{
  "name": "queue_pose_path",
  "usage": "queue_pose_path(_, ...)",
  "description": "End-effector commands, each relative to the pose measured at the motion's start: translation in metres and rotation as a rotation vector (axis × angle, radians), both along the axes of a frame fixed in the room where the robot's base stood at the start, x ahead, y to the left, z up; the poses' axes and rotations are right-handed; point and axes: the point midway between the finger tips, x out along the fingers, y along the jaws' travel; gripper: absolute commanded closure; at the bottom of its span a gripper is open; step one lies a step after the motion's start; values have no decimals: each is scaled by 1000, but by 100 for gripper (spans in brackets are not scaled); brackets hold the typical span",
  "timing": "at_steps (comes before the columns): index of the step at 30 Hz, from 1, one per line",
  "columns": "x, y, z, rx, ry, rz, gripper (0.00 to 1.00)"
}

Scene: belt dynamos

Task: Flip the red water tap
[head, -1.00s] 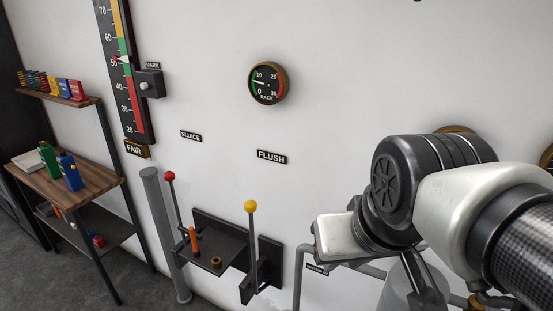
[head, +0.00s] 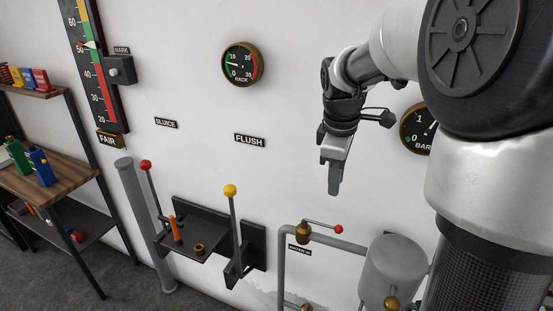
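The water tap is a brass valve (head: 304,232) on a grey pipe, with a thin lever pointing right and ending in a red knob (head: 338,229). My gripper (head: 334,190) hangs fingers-down in front of the wall, above the red knob in the picture and apart from it. Its fingers are seen nearly edge-on, so I cannot tell whether they are open or shut. Nothing shows held in it. A small label below the tap is too small to read.
A grey tank (head: 392,268) stands right of the tap. To the left are a yellow-knobbed lever (head: 230,191), a red-knobbed lever (head: 145,165) and a dark bracket shelf (head: 195,239). A gauge (head: 418,128) is partly behind my arm. A wooden shelf unit (head: 70,172) stands far left.

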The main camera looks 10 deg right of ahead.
Motion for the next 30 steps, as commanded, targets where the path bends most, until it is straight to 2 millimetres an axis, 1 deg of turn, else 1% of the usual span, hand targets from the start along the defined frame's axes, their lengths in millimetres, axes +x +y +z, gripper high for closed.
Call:
queue_pose_path(5,5,-4,-12,7,8,-1,77)
queue_pose_path(8,6,-5,-27,8,9,-1,77)
queue_pose_path(18,18,-12,-101,9,11,0,77)
queue_pose_path(24,25,-16,-140,8,9,0,77)
queue_pose_path(27,27,-18,-155,8,8,0,77)
queue_pose_path(30,30,-19,-165,7,6,0,77)
